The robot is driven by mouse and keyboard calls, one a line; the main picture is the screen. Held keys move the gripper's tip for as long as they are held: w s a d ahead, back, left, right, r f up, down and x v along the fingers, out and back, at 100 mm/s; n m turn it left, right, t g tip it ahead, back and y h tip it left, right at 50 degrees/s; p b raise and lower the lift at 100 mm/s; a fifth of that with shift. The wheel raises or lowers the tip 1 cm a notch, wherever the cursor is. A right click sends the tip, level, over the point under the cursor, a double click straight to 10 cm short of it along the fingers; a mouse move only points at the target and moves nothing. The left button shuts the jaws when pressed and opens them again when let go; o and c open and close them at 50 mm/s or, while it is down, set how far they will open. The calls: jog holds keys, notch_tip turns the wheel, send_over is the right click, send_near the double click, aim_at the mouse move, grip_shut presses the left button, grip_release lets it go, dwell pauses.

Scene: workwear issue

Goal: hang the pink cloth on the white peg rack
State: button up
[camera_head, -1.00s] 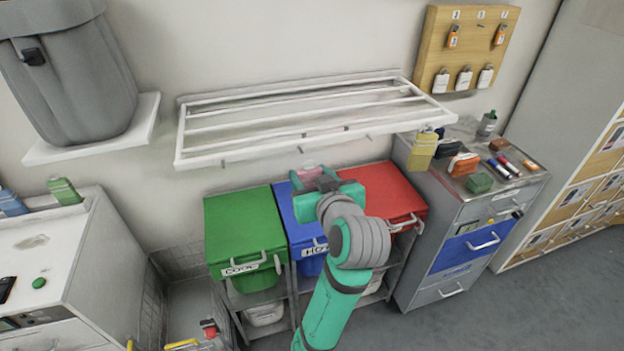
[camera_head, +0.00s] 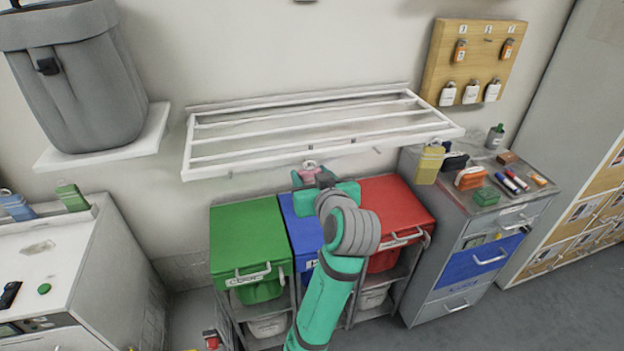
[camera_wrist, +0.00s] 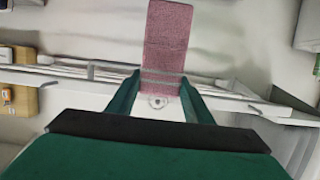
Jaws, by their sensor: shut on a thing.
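The pink cloth (camera_head: 309,174) is held in my gripper (camera_head: 312,182), just below the front rail of the white peg rack (camera_head: 240,163). In the wrist view the cloth (camera_wrist: 168,38) is a long flat pink strip between the two fingers of my gripper (camera_wrist: 160,100). A small pale ring (camera_wrist: 157,103) shows at the cloth's end between the fingers. The rack's rail (camera_wrist: 60,74) crosses behind the fingers. Short pegs stick out from the front rail. I cannot tell whether the ring touches a peg.
Green (camera_head: 248,235), blue (camera_head: 300,225) and red (camera_head: 395,205) bins stand below. A grey cabinet (camera_head: 440,235) with small items on top is at right. A grey bag (camera_head: 75,85) is at upper left.

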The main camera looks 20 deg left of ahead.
jog(key=shift+x, duration=1.1)
jog(key=o, duration=1)
jog(key=shift+s, duration=0.1)
